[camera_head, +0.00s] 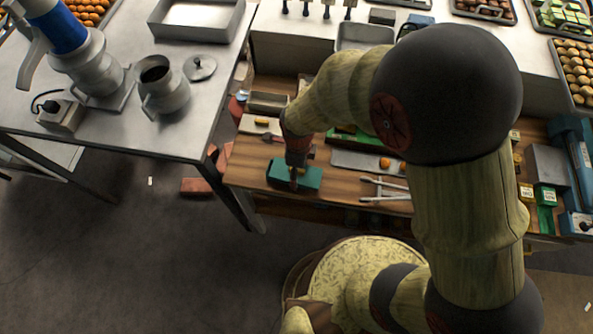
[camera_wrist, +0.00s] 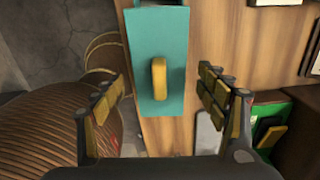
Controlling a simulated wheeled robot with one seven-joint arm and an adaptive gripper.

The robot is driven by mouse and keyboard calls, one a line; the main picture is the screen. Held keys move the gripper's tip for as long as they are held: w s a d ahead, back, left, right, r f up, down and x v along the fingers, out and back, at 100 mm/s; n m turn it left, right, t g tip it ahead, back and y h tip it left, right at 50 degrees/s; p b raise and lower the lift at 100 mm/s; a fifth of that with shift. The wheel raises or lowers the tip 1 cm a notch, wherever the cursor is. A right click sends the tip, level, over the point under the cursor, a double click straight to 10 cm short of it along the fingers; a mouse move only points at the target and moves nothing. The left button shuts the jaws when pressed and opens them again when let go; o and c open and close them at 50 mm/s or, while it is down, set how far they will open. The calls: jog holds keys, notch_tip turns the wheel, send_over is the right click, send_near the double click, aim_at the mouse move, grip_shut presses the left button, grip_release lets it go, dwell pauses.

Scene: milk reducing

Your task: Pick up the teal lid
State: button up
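The teal lid (camera_head: 312,179) lies flat on the wooden tabletop near its front left corner. In the wrist view the teal lid (camera_wrist: 141,60) is a long rectangle with a yellow handle (camera_wrist: 159,79) standing up from its middle. My gripper (camera_head: 294,182) is over the lid and hides part of it in the head view. In the wrist view my gripper (camera_wrist: 161,92) is open, with one padded finger on each side of the lid and handle. The fingers hold nothing. The gap between fingertips and handle shows on both sides.
The wooden table (camera_head: 240,176) holds a grey tray (camera_head: 350,160) and metal tongs (camera_head: 385,197) right of the lid. A steel table (camera_head: 130,140) with metal pots stands at the left. A green item (camera_wrist: 270,125) lies right of my gripper.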

jog(key=shift+c, duration=1.2)
jog(key=c, duration=0.6)
jog(key=shift+r, duration=0.15)
